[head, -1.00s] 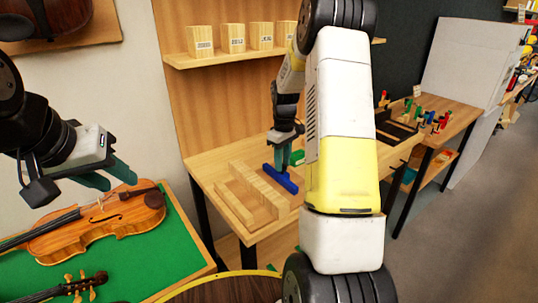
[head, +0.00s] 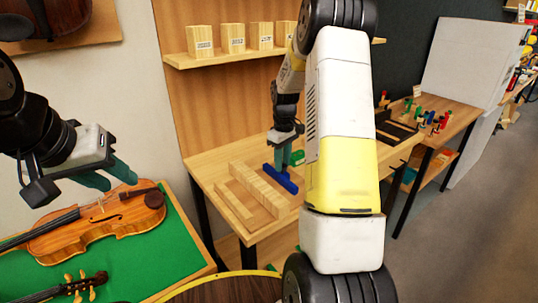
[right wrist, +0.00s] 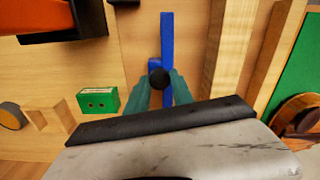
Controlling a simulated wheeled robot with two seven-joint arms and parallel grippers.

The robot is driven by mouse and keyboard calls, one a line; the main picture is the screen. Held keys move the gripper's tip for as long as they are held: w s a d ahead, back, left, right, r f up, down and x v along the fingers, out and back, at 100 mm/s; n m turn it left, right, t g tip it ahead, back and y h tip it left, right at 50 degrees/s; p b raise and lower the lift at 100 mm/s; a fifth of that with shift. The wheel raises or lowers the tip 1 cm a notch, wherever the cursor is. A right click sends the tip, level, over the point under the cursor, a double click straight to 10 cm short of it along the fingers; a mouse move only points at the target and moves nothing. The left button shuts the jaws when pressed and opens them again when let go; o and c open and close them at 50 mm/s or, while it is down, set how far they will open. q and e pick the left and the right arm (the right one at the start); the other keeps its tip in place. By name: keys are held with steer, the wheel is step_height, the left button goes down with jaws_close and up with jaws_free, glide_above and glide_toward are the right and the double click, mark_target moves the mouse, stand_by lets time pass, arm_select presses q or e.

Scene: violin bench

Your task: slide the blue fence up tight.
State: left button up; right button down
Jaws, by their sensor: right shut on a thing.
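The blue fence (head: 281,180) lies on the wooden bench top, and it also shows in the right wrist view (right wrist: 167,38). A round black knob (right wrist: 159,78) stands on it. My right gripper (head: 284,150) is down at the fence, shut on the knob, with one teal finger on each side (right wrist: 161,92). In the right wrist view a strip of bare bench shows between fence and wood (right wrist: 226,50). My left gripper (head: 110,176) is open and empty above the violin.
A violin (head: 105,224) lies on a green mat (head: 150,268) at the left. A green box (right wrist: 98,101) sits on the bench near the fence. A shelf (head: 225,60) with several wooden blocks hangs behind. A rack of colourful handled tools (head: 430,118) stands at the right.

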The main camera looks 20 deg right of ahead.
steer(key=shift+r, duration=0.1)
stand_by(0.3)
steer(key=a, duration=0.2)
steer(key=s+a, duration=0.1)
steer(key=a, duration=0.1)
steer(key=shift+s, duration=0.15)
steer(key=c, duration=1.1)
jaws_free()
step_height(320, 180, up, 8)
steer(key=shift+c, duration=0.2)
